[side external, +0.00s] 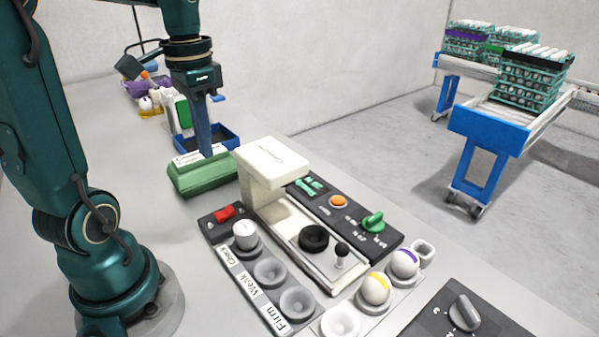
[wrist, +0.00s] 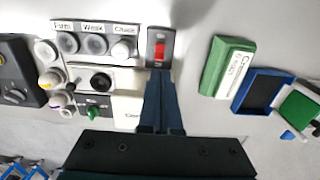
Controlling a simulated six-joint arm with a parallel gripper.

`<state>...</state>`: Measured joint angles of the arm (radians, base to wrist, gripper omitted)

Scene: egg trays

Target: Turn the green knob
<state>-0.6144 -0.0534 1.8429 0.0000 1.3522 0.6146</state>
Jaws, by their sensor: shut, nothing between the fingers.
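The green knob (side external: 373,221) sits on a dark panel at the right side of the white testing device (side external: 272,158), next to an orange button (side external: 338,201). In the wrist view the green knob (wrist: 94,112) is left of my fingers, partly seen beside the device's white top. My gripper (side external: 206,153) points down with its fingers together and empty. It is behind and to the left of the device, over or just behind the green box, well apart from the knob. In the wrist view my gripper's fingertips (wrist: 160,73) lie just below the red switch.
A green box (side external: 203,178) and a blue tray (side external: 222,139) lie near my gripper. A red switch (side external: 224,212), a row of labelled cups (side external: 270,272), and banded eggs (side external: 376,288) surround the device. Another knob panel (side external: 462,314) is at front right. The device's raised head stands between gripper and knob.

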